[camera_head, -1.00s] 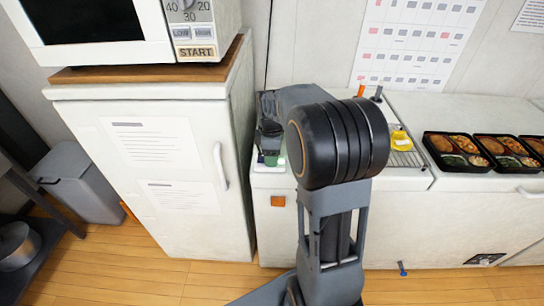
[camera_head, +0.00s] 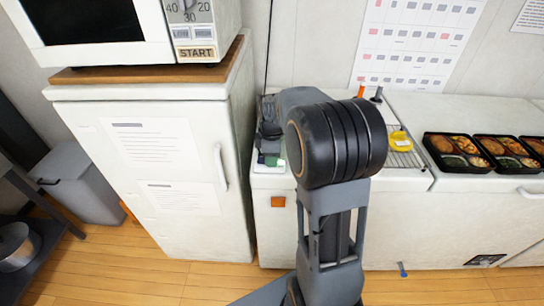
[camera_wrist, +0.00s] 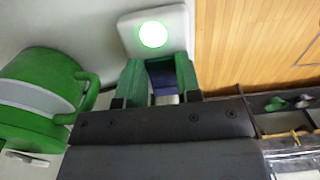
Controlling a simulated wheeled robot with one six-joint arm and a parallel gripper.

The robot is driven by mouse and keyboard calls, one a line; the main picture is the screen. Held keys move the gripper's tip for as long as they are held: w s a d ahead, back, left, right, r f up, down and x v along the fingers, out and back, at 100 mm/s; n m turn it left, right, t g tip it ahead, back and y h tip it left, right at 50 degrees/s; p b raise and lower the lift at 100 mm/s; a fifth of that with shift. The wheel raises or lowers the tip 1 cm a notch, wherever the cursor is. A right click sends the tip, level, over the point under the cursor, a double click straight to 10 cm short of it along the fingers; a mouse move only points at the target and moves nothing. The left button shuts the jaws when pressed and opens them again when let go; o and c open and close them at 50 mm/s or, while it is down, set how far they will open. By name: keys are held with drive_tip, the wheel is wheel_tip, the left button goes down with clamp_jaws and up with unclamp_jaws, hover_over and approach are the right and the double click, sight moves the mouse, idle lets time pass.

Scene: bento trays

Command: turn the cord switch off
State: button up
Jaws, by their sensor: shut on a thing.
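The cord switch (camera_wrist: 126,32) is a white rounded housing with a lit, glowing green round lamp, at the top middle of the wrist view. My gripper (camera_wrist: 160,68) has green fingers that reach up against the near edge of this housing. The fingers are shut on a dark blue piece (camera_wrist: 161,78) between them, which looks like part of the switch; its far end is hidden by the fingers. In the head view my gripper (camera_head: 268,160) is low over the left end of the white counter, partly hidden by my arm.
A green cup-like object (camera_wrist: 40,75) with a pale band and a handle lies close left of my fingers in the wrist view. A tall white cabinet (camera_head: 150,190) stands just left. A wire rack (camera_head: 408,158) with a yellow item and several bento trays (camera_head: 457,153) are to the right.

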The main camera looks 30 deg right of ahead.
drive_tip(key=shift+a+r+h+p, duration=0.15)
drive_tip(key=shift+r+h+p, duration=0.15)
drive_tip(key=shift+p, duration=0.4)
drive_tip(key=shift+a+r+g+h+p, duration=0.1)
drive_tip(key=shift+g+h+p, duration=0.4)
drive_tip(key=shift+p, duration=0.05)
drive_tip(key=shift+w+g+h+p, duration=0.15)
drive_tip(key=shift+g+h+p, duration=0.25)
drive_tip(key=shift+h, duration=0.3)
drive_tip(key=o, duration=0.9)
drive_tip(key=shift+a, duration=0.1)
